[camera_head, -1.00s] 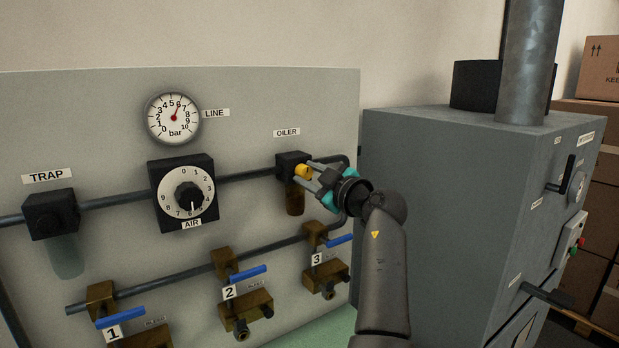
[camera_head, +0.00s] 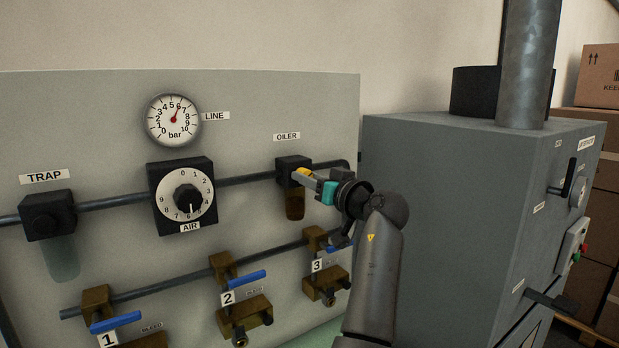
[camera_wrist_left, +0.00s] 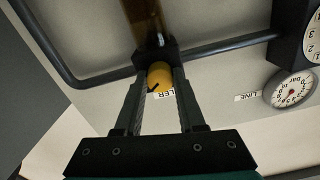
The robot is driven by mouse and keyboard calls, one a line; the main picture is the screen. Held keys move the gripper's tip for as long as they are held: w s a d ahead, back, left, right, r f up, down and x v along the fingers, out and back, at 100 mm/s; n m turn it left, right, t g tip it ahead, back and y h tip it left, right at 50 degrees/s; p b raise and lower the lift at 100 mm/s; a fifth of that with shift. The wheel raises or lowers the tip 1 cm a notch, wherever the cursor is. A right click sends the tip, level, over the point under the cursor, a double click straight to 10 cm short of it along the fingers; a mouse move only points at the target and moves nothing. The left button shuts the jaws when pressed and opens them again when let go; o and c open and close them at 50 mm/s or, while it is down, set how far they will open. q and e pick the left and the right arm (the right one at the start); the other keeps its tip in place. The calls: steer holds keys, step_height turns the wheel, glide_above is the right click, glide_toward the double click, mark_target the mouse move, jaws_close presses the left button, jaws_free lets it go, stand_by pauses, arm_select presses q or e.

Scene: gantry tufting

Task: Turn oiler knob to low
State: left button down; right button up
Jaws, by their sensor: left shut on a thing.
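The oiler (camera_head: 291,168) is a dark block on the upper pipe, under the OILER label (camera_head: 287,137), with a brown bowl (camera_head: 295,205) below it. Its yellow knob (camera_head: 305,172) faces out to the right and is partly covered by my left gripper (camera_head: 311,178). In the left wrist view the knob (camera_wrist_left: 161,76) sits between the two fingertips, with a short black pointer mark toward the lower left. My left gripper (camera_wrist_left: 160,85) is shut on it. Any low or high marking around the knob cannot be read. My right gripper is not in view.
The panel also carries the AIR dial (camera_head: 187,199), the LINE gauge (camera_head: 173,119), the TRAP (camera_head: 47,215) and blue-handled valves, with valve 3 (camera_head: 325,280) just below my wrist. A grey cabinet (camera_head: 440,200) stands close on the right.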

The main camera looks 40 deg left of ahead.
arm_select(q)
steer(key=shift+r+m+p, duration=0.15)
steer(key=shift+m+p, duration=1.25)
steer(key=shift+m, duration=1.9)
steer(key=c, duration=0.5)
jaws_free()
